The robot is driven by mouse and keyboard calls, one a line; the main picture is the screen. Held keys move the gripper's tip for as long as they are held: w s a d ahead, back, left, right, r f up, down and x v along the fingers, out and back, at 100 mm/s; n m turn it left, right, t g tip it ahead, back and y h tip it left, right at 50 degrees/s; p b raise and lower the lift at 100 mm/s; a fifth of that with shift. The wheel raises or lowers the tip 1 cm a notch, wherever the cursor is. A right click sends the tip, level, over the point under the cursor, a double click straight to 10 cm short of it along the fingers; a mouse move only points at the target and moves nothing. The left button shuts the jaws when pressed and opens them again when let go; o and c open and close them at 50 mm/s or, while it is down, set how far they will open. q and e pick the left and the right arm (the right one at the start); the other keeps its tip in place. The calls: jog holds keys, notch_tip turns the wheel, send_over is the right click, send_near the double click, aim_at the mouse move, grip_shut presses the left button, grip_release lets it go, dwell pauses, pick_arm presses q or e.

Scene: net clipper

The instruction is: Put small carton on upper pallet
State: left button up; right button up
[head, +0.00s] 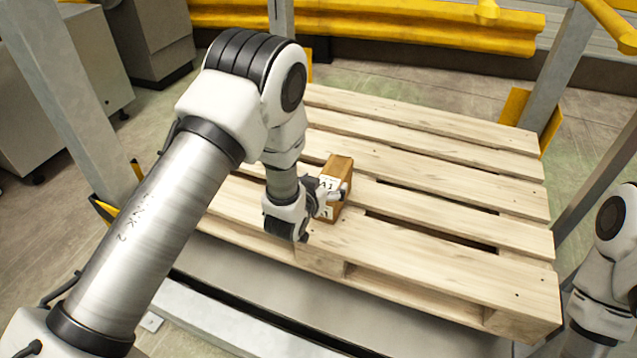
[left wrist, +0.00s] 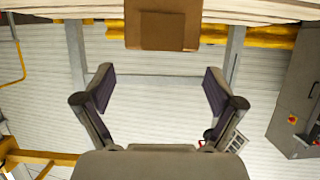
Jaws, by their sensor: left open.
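The small carton (head: 341,172) is a brown box with white labels, standing upright on the wooden upper pallet (head: 450,228), left of its middle. In the left wrist view the carton (left wrist: 162,25) shows at the top edge, beyond the fingertips and against the pallet's pale boards (left wrist: 260,10). My left gripper (head: 332,198) is beside the carton's near left side, low over the pallet, and partly covers it. In the left wrist view its fingers (left wrist: 158,88) are spread with nothing between them. Whether a finger touches the carton cannot be told. My right gripper is out of view.
Metal posts (head: 558,68) stand around the pallet, with yellow guards (head: 518,106) near their feet. Yellow rails (head: 400,25) run behind. Grey cabinets (head: 150,40) stand at the back left. Most pallet boards right of the carton are bare.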

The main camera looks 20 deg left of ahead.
pick_arm(q)
jog(key=s+a+f+g, duration=0.1)
jog(key=s+f+g, duration=0.3)
jog(key=s, duration=0.9)
jog(key=s+a+f+g, duration=0.1)
jog(key=s+f+g, duration=0.4)
jog(key=s, duration=0.8)
jog(key=s+a+f+g, duration=0.2)
jog(key=s+f+g, duration=0.2)
jog(key=s+f, duration=0.4)
jog(key=s, duration=0.5)
jog(key=shift+n+g, duration=0.4)
jog(key=shift+w+f, duration=0.1)
